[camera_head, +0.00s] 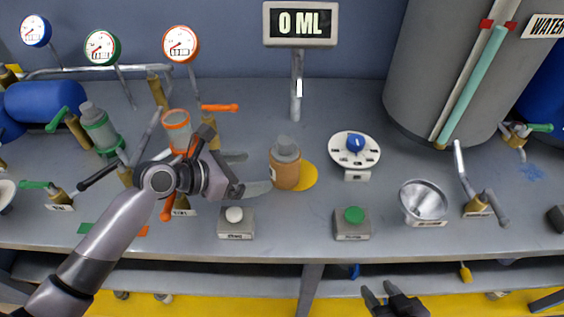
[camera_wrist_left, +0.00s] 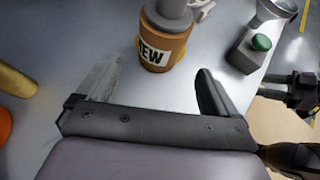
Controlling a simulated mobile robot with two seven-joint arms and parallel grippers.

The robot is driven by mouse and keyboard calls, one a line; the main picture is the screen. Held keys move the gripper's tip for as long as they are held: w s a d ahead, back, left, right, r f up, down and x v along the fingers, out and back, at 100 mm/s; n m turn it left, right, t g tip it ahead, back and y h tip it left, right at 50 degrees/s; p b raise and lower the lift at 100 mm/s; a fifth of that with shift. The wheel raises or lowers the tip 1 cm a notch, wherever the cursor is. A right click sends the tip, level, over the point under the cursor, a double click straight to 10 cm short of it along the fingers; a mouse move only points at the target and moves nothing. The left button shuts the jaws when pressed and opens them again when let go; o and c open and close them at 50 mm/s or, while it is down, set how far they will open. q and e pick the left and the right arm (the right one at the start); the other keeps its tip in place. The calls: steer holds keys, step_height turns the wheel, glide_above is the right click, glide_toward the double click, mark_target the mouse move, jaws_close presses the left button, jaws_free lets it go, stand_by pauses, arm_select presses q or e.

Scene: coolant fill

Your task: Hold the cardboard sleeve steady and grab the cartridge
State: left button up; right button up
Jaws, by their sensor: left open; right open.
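A brown cardboard sleeve (camera_head: 285,175) stands upright on the bench, with the grey cartridge (camera_head: 285,148) sticking out of its top. In the left wrist view the sleeve (camera_wrist_left: 163,48) shows a partly visible label, reading "EW", and the cartridge (camera_wrist_left: 170,12) is cut off by the top edge. My left gripper (camera_head: 254,172) is open and just left of the sleeve, its fingers pointing toward it. In the wrist view the sleeve lies ahead, between the directions of the two fingers, apart from them. My right gripper (camera_head: 378,290) is open and empty, low in front of the bench edge.
A yellow disc (camera_head: 308,177) lies beside the sleeve. A white-button box (camera_head: 236,222) and a green-button box (camera_head: 353,222) stand near the front edge. A dial (camera_head: 355,148) and a metal funnel (camera_head: 424,201) are to the right. Valves and an orange-capped filter (camera_head: 176,120) crowd the left.

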mark_target(272, 170)
arm_select(q)
steer(key=shift+w+d+f, duration=0.2)
steer(key=shift+d, duration=0.15)
steer(key=b+x, duration=0.3)
steer(key=x, duration=0.1)
steer(key=shift+w+d+f, duration=0.1)
steer(key=shift+d+f, duration=0.15)
steer(key=shift+f, duration=0.15)
steer(key=shift+w+d+f, duration=0.25)
steer(key=shift+w+d, duration=0.3)
steer(key=shift+d, duration=0.25)
steer(key=shift+x, duration=0.95)
steer(key=c, duration=0.7)
steer(key=shift+o, duration=0.2)
